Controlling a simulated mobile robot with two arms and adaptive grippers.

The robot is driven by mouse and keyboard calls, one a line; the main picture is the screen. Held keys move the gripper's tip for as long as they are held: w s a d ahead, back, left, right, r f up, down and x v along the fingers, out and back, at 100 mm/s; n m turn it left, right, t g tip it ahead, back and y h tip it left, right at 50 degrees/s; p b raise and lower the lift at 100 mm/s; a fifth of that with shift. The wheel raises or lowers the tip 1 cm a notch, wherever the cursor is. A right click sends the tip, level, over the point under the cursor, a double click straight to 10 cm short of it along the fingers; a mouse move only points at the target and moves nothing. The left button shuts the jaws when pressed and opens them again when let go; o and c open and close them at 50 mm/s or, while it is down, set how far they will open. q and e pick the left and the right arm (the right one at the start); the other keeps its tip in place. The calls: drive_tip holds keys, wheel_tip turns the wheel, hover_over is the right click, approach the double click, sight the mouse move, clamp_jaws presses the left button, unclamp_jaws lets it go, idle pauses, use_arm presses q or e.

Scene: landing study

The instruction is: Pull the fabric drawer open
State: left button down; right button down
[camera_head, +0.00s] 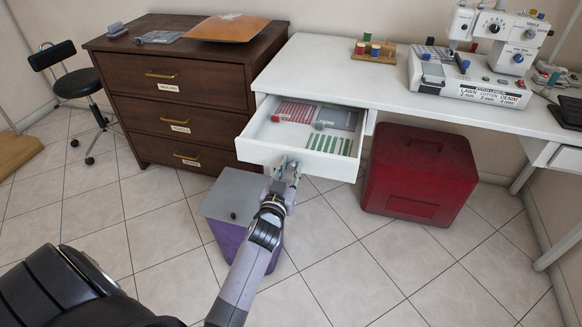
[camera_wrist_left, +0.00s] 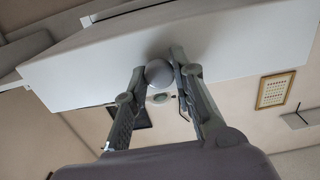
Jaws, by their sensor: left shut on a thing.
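A white desk drawer (camera_head: 262,152) stands pulled out under the white desk. It holds red striped pieces (camera_head: 295,111), green striped pieces (camera_head: 329,144) and grey items. My left gripper (camera_head: 285,170) is at its front, shut on the round grey knob (camera_wrist_left: 158,73), with one finger on each side in the left wrist view (camera_wrist_left: 160,78). A brown wooden dresser (camera_head: 225,98) at the left has three drawers with brass handles, all shut. Their labels, such as the middle one (camera_head: 180,128), are too small to read surely. My right gripper is not in view.
A purple bin with a grey lid (camera_head: 228,196) stands on the floor under my left arm. A red box (camera_head: 418,176) is under the desk. A sewing machine (camera_head: 480,70) and thread spools (camera_head: 376,50) are on the desk.

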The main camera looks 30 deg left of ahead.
use_arm(q)
drive_tip(key=c, duration=1.4)
unclamp_jaws()
drive_tip(key=shift+o, duration=0.2)
drive_tip(key=shift+s, duration=0.1)
drive_tip(key=shift+s+d+f, duration=0.1)
drive_tip(key=shift+s, duration=0.25)
drive_tip(key=v, duration=0.6)
drive_tip(key=shift+s, duration=0.25)
